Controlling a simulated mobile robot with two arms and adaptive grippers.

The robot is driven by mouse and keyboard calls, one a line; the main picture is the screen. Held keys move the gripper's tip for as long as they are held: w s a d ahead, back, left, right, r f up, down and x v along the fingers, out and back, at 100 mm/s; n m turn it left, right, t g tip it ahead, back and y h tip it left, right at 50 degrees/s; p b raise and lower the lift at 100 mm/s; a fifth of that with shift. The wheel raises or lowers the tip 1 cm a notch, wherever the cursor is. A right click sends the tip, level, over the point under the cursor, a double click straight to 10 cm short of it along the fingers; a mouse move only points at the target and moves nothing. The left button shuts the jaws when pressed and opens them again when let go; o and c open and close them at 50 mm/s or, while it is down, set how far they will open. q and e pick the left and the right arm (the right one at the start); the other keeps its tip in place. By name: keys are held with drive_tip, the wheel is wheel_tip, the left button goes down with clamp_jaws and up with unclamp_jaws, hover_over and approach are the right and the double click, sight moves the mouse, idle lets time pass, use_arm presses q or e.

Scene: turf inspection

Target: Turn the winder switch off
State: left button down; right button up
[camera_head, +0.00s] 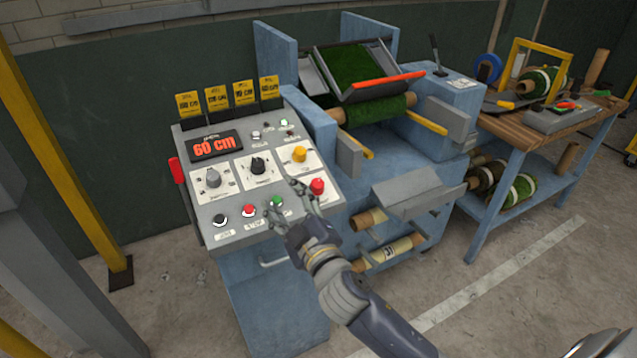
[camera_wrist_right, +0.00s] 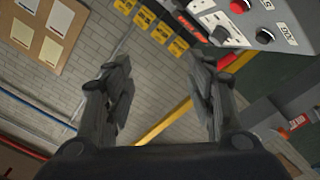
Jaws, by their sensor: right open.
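The grey control panel (camera_head: 232,236) slopes toward me, with a red "60 cm" display (camera_head: 215,145). It carries a grey knob (camera_head: 213,178), a black knob (camera_head: 258,165), a yellow knob (camera_head: 299,153), a red mushroom button (camera_head: 317,186), and black, red and green buttons along its lower edge. A red-handled lever (camera_head: 177,171) is on its left side. The labels are too small to tell which control is the winder switch. My right gripper (camera_head: 282,198) is open and empty over the panel's lower right, near the green button (camera_head: 277,202). The panel also shows in the right wrist view (camera_wrist_right: 298,12).
Yellow cards (camera_head: 216,98) stand behind the panel. The blue turf machine (camera_head: 447,91), with a green roll, stands right of it. A wooden workbench (camera_head: 510,128) is farther right. A yellow post (camera_head: 60,160) stands at left. The floor at front right is mostly clear.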

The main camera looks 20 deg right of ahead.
drive_tip(key=w+a+r+n+y, duration=0.2)
drive_tip(key=a+r+n+y, duration=0.9)
drive_tip(key=n+y, duration=0.15)
drive_tip(key=n+g+h, duration=1.3)
drive_tip(key=n+g, duration=0.1)
drive_tip(key=n, duration=0.1)
approach(318, 183)
drive_tip(key=p+x, duration=0.2)
drive_tip(key=x, duration=0.6)
drive_tip(key=shift+f+p, duration=0.1)
drive_tip(key=shift+p, duration=0.25)
drive_tip(key=shift+w+f, duration=0.3)
drive_tip(key=shift+f, duration=0.35)
